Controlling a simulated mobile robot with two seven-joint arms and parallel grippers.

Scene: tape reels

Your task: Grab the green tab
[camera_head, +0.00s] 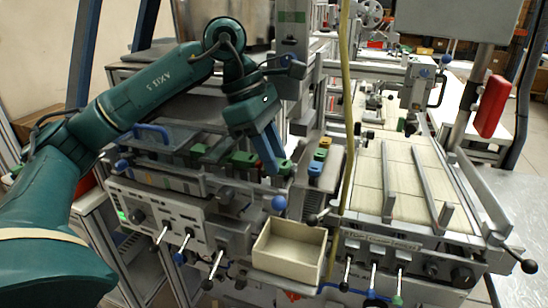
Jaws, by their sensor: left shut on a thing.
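My left arm comes in from the left and reaches over the machine. Its gripper (278,163) points down with its blue fingers close together. A small green tab (286,168) sits at the fingertips, and the gripper is shut on it. The fingers hide part of the tab. I cannot tell whether the tab still touches the surface below. My right gripper is not in view.
Blue, yellow and green pieces (320,155) stand in a row just right of the gripper. More coloured blocks (243,160) lie to its left. An open cream box (289,250) is at the front, near a blue ball knob (279,203). A yellowish vertical strip (347,110) runs right of the gripper.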

